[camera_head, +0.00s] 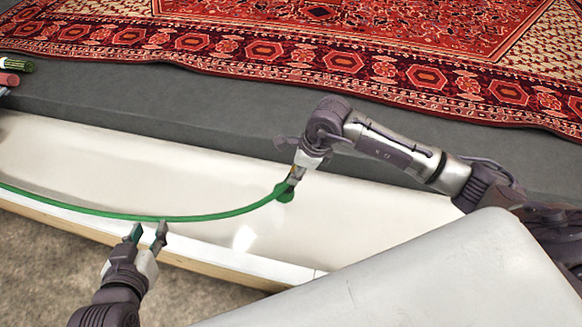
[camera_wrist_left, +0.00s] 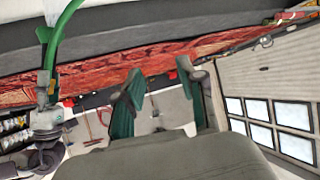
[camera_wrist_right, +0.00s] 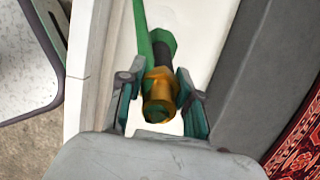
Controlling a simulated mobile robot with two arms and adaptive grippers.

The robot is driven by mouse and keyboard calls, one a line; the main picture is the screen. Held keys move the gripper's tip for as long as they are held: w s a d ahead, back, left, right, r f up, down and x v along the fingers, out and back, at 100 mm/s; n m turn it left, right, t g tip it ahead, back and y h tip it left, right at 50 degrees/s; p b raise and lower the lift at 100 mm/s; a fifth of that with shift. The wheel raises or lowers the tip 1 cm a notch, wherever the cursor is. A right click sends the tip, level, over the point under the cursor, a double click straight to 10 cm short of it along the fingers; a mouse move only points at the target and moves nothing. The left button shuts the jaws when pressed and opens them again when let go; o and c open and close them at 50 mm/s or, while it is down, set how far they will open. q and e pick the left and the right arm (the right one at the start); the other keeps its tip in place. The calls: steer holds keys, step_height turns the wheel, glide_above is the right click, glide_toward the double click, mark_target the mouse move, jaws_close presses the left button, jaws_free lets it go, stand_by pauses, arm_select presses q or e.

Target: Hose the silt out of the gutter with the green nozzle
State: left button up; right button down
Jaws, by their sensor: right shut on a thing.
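The green nozzle (camera_head: 285,192), with a brass-coloured body (camera_wrist_right: 158,88), is in my right gripper (camera_head: 294,176), over the gutter. In the right wrist view, the right gripper (camera_wrist_right: 160,100) has its fingers on either side of the brass part. A green hose (camera_head: 215,217) runs from the nozzle to the left edge, sagging along the gutter. The gutter (camera_head: 90,150) is a long cream-white channel; I make out no clear silt in its visible part. My left gripper (camera_head: 148,232) is open and empty at the gutter's near edge, just below the hose in the picture.
A red patterned rug (camera_head: 340,60) lies beyond a dark grey ledge (camera_head: 230,105) on the gutter's far side. Red and green cylindrical items (camera_head: 12,66) sit at the far left of the ledge. Brown rough floor (camera_head: 40,270) lies on the near side, past a wooden edge.

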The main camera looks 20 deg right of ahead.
steer(key=shift+s+d+r+p, duration=0.35)
steer(key=shift+d+r+p, duration=0.1)
steer(key=shift+d+r, duration=0.05)
steer(key=shift+s+d+r+p, duration=0.3)
steer(key=shift+d+r+p, duration=0.15)
steer(key=shift+d+r, duration=0.05)
steer(key=shift+r+p, duration=0.35)
steer(key=shift+r, duration=0.1)
arm_select(q)
steer(key=s+a+f+g+y, duration=0.1)
steer(key=s+a+f+g, duration=0.1)
steer(key=s, duration=0.4)
steer(key=s+a+f+g+y, duration=0.1)
steer(key=s+a+f+g, duration=0.1)
steer(key=s+f+g, duration=0.2)
steer(key=shift+s+a+g+p, duration=0.15)
steer(key=shift+s+g+p, duration=0.25)
steer(key=shift+s+g, duration=0.8)
arm_select(e)
steer(key=shift+r, duration=0.55)
arm_select(q)
steer(key=shift+s+f, duration=0.1)
arm_select(e)
steer(key=shift+r, duration=0.1)
